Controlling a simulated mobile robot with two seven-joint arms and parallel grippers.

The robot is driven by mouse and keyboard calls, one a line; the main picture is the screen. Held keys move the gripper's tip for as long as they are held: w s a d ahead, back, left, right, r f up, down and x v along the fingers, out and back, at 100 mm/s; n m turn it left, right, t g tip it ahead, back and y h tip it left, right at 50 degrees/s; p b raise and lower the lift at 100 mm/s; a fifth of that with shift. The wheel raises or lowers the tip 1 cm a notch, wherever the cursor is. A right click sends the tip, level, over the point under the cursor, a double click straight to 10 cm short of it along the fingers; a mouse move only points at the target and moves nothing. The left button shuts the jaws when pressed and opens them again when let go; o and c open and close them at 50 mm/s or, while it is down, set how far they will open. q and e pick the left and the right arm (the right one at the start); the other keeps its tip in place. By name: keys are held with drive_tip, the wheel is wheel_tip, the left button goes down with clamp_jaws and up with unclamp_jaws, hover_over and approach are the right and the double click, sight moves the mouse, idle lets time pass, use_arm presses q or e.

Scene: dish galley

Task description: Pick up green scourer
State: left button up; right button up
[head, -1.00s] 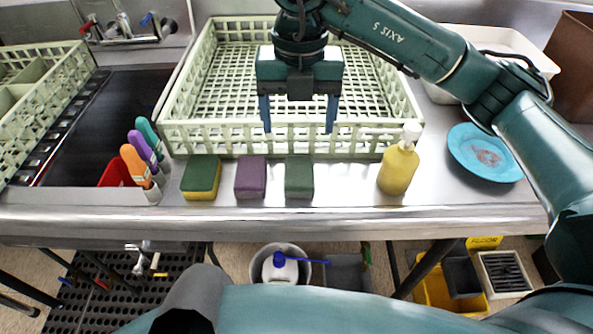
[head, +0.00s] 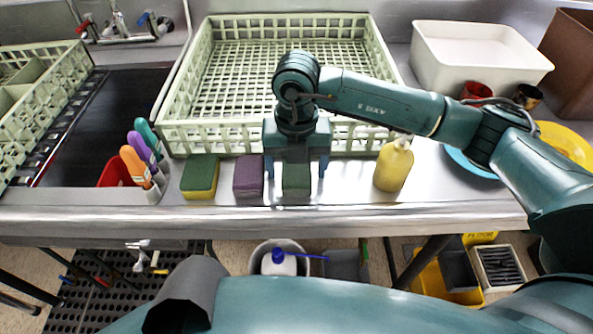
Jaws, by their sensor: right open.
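The green scourer (head: 296,183) is a dark green block on the steel counter, in front of the pale green dish rack. My right gripper (head: 295,172) is open and points down over it, with one blue finger on its left side and one on its right. The gripper body hides the scourer's upper part; whether the fingers touch it I cannot tell. A purple scourer (head: 248,177) sits just left of the left finger. A green-and-yellow sponge (head: 200,177) lies farther left. My left gripper is not in view.
The dish rack (head: 228,137) stands right behind the scourers. A yellow soap bottle (head: 393,167) stands to the right. Brushes (head: 144,160) stand at the left by the sink. A white tub (head: 478,58) and a blue plate (head: 462,161) are at the right. The counter's front edge (head: 270,222) is close.

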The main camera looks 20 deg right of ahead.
sight(297, 166)
drive_tip(key=shift+c, duration=0.3)
drive_tip(key=c, duration=1)
wheel_tip(297, 166, up, 18)
idle(0.3)
